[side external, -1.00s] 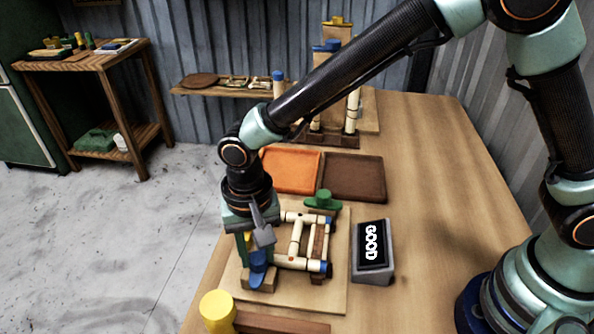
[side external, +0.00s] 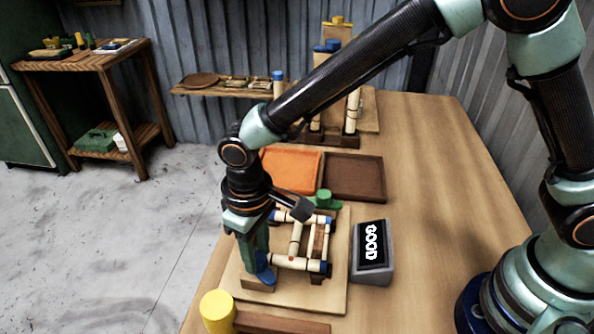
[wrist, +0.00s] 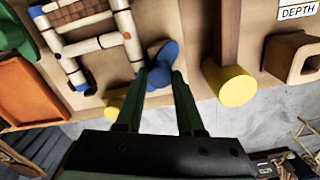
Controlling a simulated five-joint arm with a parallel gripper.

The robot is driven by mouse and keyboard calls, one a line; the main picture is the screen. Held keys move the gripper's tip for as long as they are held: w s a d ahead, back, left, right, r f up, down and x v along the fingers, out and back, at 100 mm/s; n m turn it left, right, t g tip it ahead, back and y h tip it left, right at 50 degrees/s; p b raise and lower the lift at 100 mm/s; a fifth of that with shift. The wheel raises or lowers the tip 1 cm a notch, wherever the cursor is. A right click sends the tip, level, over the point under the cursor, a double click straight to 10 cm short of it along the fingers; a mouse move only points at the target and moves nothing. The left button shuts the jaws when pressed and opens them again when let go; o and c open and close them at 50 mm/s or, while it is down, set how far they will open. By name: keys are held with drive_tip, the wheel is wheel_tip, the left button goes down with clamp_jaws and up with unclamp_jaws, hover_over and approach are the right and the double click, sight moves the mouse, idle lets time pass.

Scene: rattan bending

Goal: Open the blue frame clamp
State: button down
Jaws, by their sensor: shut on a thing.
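The blue frame clamp (side external: 264,269) stands on a wooden block at the near left corner of the cream rattan frame (side external: 296,238). In the wrist view its blue lobed knob (wrist: 166,62) sits between my fingertips, beside the frame. My gripper (wrist: 159,76) points down and is shut on the knob; its green fingers also show in the side view (side external: 258,254). The fingers partly hide the clamp, so I cannot tell whether it grips the frame.
A green clamp (side external: 324,198) stands at the frame's far side. A yellow cylinder (side external: 217,311) is at the near left. Orange (side external: 291,170) and brown (side external: 355,177) trays lie behind. The table's right side is clear.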

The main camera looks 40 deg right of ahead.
sight(258, 257)
drive_tip(key=n, duration=0.4)
drive_tip(key=shift+r+n, duration=0.1)
drive_tip(key=shift+n, duration=2.1)
drive_tip(key=c, duration=0.5)
unclamp_jaws()
wheel_tip(258, 257, up, 12)
drive_tip(key=shift+r, duration=0.1)
